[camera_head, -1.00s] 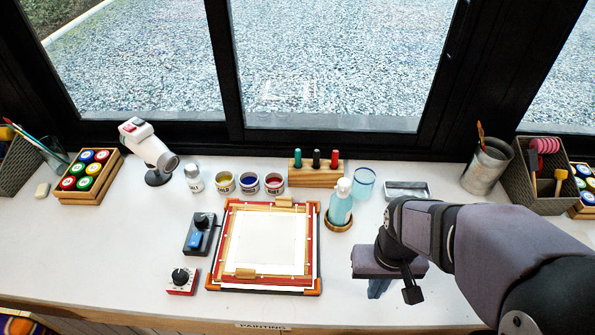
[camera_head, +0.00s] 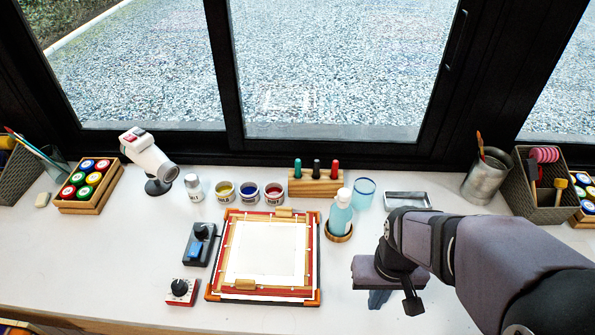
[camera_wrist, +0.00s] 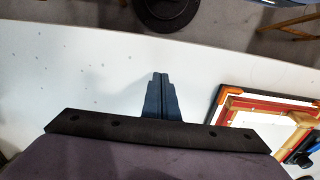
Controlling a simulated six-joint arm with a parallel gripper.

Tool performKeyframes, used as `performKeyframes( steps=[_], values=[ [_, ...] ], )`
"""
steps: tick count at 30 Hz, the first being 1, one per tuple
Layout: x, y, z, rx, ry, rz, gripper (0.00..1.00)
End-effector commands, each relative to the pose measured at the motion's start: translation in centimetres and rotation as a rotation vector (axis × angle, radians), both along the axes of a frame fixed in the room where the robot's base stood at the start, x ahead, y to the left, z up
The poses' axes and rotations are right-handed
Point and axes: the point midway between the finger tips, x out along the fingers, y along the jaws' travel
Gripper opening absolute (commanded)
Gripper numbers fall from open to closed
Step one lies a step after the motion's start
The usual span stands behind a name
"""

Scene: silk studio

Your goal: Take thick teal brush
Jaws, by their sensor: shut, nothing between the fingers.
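A thick teal-handled tool (camera_head: 297,168), which looks like the teal brush, stands upright in a wooden block (camera_head: 316,187) at the back middle of the bench. A black one (camera_head: 317,168) and a red one (camera_head: 334,169) stand beside it in the same block. Their lower ends are hidden in the block. My gripper (camera_head: 379,300) is at the front right of the bench, well apart from the block and pointing down. In the wrist view my gripper (camera_wrist: 160,78) has its fingers together, with nothing between them. The block is not in the wrist view.
A teal bottle (camera_head: 341,212) and a blue glass (camera_head: 364,193) stand between my gripper and the block. Paint jars (camera_head: 249,193) stand left of the block. A screen frame (camera_head: 313,262) lies left of my gripper. A metal tray (camera_head: 407,199) is behind my arm.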

Motion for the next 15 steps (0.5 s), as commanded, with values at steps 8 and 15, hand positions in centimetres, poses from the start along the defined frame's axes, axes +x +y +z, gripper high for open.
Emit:
performKeyframes(
  steps=[8, 15],
  values=[
    [0.0, 0.0, 0.0, 0.0, 0.0, 0.0, 0.21],
    [0.0, 0.0, 0.0, 0.0, 0.0, 0.0, 0.23]
  ],
)
